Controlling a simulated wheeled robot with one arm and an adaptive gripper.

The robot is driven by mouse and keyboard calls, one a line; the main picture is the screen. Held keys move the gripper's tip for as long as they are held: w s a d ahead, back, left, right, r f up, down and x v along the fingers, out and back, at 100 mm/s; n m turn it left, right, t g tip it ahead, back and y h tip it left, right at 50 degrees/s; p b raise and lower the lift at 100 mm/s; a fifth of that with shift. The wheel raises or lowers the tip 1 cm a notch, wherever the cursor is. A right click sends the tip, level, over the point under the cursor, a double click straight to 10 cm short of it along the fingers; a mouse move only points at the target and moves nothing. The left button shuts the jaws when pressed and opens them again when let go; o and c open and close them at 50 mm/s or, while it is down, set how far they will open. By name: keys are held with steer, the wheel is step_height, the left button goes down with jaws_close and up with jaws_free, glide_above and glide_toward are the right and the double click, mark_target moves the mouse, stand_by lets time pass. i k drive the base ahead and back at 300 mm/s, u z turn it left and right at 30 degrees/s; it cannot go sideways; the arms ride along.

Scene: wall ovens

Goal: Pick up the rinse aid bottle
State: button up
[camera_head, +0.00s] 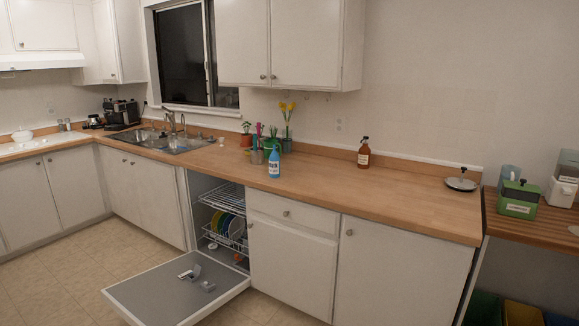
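A blue bottle with a pale label (274,164) stands upright on the wooden counter (400,196), above the open dishwasher and near the counter's middle. It looks like the rinse aid bottle, but its label is too small to read. A brown bottle with a dark top and a pale label (364,153) stands upright farther right, near the wall. My gripper is not in view.
The dishwasher door (150,292) is folded down over the floor, with racks and plates (232,228) inside. Potted plants and a holder with utensils (258,146) stand behind and left of the blue bottle. The counter to its right is mostly clear.

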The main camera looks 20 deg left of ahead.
mark_target(274, 160)
steer(key=z, duration=0.1)
steer(key=i, duration=1.55)
steer(key=u, duration=0.65)
steer(key=i, duration=1.15)
steer(key=u, duration=1.65)
steer(key=i, duration=1)
steer(key=u, duration=0.2)
